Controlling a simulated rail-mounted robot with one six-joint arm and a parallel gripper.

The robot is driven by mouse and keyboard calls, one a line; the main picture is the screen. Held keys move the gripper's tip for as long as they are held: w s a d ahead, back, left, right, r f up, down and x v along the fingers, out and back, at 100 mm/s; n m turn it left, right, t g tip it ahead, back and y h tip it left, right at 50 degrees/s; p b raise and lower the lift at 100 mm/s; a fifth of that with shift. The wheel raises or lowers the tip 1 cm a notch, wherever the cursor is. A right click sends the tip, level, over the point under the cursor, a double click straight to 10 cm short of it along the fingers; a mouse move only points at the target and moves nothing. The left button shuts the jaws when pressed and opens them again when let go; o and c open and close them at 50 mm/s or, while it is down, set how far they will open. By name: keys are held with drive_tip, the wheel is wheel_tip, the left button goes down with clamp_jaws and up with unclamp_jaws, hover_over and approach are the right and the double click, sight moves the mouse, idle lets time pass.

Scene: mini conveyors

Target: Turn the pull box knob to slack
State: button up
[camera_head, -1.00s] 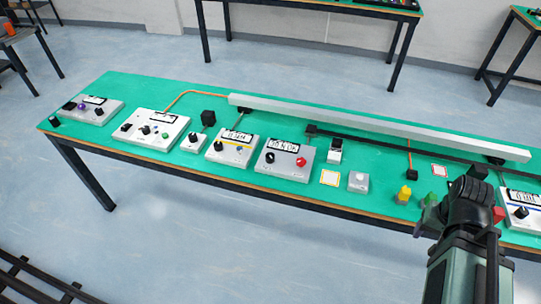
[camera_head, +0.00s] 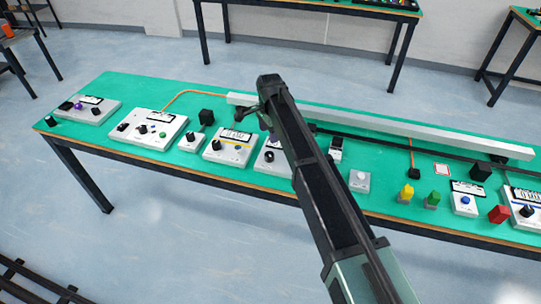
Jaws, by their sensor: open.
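Several knob boxes stand on the green table; their labels are too small to read, so I cannot tell which is the pull box. A white box with a yellow stripe (camera_head: 228,148) has a black knob (camera_head: 216,145). A grey box (camera_head: 267,163) with a black knob (camera_head: 270,155) is partly hidden behind my arm. A wider white box (camera_head: 149,132) with several knobs stands to the left. My gripper (camera_head: 257,110) is open at the arm's end, above the back part of the table near the striped box. Its fingers are small and partly hidden.
A long pale rail (camera_head: 420,132) runs along the table's back. A small white box (camera_head: 190,143), a grey block (camera_head: 359,181), yellow (camera_head: 405,193) and green (camera_head: 433,200) pieces and a red block (camera_head: 498,214) stand along the front. Bare green surface lies between them.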

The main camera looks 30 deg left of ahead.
sight(270, 154)
drive_tip(key=shift+m, duration=0.6)
wheel_tip(270, 154, down, 11)
drive_tip(key=b, duration=1.1)
drive_tip(key=shift+s+d, duration=0.15)
drive_tip(key=shift+r, duration=0.1)
drive_tip(key=c, duration=0.9)
